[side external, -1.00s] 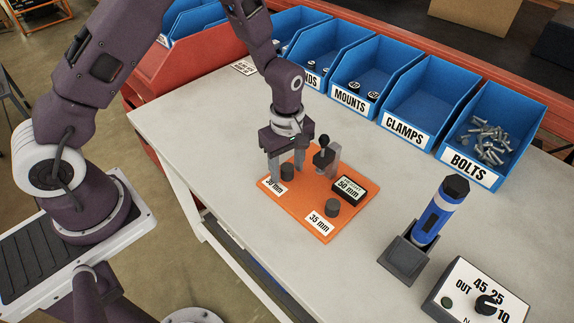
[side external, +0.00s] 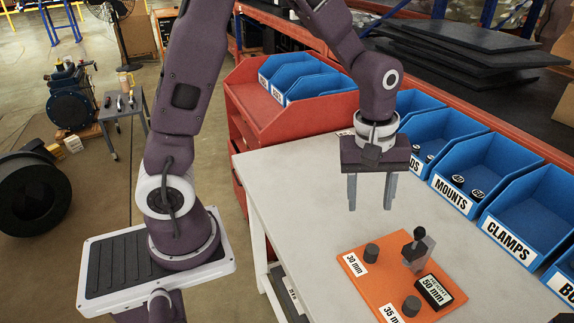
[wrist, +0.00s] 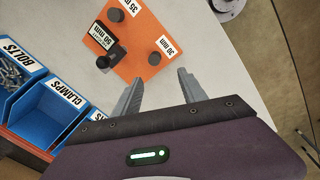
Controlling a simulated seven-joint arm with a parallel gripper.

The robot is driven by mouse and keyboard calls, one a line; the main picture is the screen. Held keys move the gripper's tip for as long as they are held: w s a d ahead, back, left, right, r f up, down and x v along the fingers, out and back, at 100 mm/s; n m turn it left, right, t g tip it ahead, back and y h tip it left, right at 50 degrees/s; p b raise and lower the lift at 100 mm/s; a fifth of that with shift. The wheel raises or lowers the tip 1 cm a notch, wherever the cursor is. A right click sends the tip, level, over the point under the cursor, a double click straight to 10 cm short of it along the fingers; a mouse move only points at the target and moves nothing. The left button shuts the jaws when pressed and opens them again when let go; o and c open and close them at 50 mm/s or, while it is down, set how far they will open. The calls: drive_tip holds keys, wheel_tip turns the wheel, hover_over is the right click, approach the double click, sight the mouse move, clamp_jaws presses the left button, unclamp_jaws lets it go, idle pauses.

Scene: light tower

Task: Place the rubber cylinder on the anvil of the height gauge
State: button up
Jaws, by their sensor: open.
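Two short dark cylinders stand upright on an orange board (side external: 362,285). One cylinder (side external: 372,252) is by the 30 mm label; the other (side external: 411,306) is by the 35 mm label. The height gauge (side external: 417,256), a small grey stand with a black knob, is on the same board, with a black 50 mm block (side external: 434,292) beside it. Its anvil is too small to make out. My gripper (side external: 370,207) is open and empty, above and behind the board. In the wrist view, the 30 mm cylinder (wrist: 154,58) lies just beyond my open fingertips (wrist: 160,76).
Blue bins, including MOUNTS (side external: 458,180) and CLAMPS (side external: 518,222), line the table's right side. A red rack (side external: 290,125) with blue bins stands at the far end. The pale tabletop (side external: 290,180) left of my gripper is clear.

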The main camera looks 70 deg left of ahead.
drive_tip(key=s+a+r+m+t, duration=0.2)
drive_tip(key=s+r+m, duration=0.6)
drive_tip(key=s+r, duration=0.4)
drive_tip(key=shift+s+r+t, duration=0.15)
drive_tip(key=shift+s+t, duration=0.15)
drive_tip(key=shift+t, duration=0.3)
drive_tip(key=shift+o, duration=0.5)
drive_tip(key=s+m+t, duration=0.1)
drive_tip(key=s+m, duration=0.3)
drive_tip(key=s, duration=0.2)
drive_tip(key=shift+s+a+r, duration=0.25)
drive_tip(key=shift+a+r, duration=0.05)
drive_tip(key=shift+a, duration=0.05)
